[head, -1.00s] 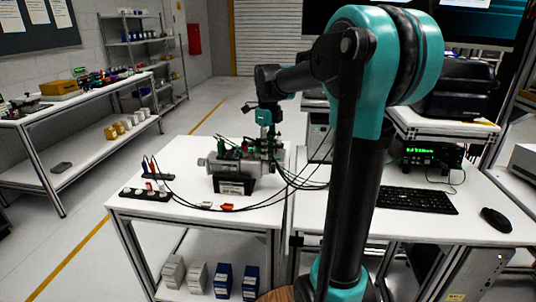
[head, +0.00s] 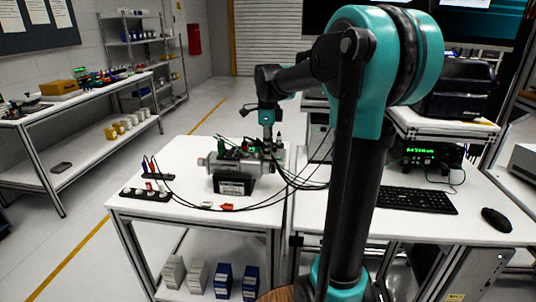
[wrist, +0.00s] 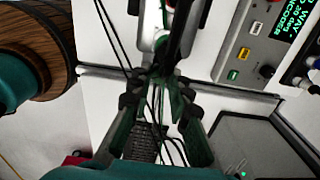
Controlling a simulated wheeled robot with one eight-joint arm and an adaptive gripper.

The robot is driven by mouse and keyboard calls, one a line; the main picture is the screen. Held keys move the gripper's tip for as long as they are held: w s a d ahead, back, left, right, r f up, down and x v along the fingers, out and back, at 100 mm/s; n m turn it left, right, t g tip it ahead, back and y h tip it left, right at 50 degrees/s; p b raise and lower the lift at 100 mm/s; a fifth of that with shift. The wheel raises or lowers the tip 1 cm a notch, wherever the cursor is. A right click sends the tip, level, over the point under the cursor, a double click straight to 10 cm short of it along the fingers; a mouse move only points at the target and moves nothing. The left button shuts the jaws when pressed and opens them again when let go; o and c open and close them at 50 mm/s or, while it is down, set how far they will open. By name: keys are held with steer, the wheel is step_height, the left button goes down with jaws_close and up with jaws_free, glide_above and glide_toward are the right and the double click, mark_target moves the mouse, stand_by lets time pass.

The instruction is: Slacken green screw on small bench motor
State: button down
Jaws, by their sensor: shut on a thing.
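The small bench motor (head: 232,166) is a grey cylinder on a dark block, lying on the white table. Red, green and black terminals with cables stand along its top. My gripper (head: 267,144) points down at the motor's right end. In the wrist view, my gripper's dark fingers (wrist: 165,92) are closed in on a small dark green piece, which looks like the green screw. Fingers and cables largely hide it, so its shape and depth cannot be made out.
Black cables arc from the motor across the table. A black terminal strip (head: 146,194) and a red clip (head: 227,207) lie at the front. A green-lit meter (head: 431,154), keyboard (head: 416,199) and mouse (head: 496,220) occupy the right-hand desk.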

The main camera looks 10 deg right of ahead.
steer(key=n, duration=0.7)
steer(key=shift+n, duration=0.4)
steer(key=c, duration=1.7)
jaws_free()
step_height(320, 180, up, 9)
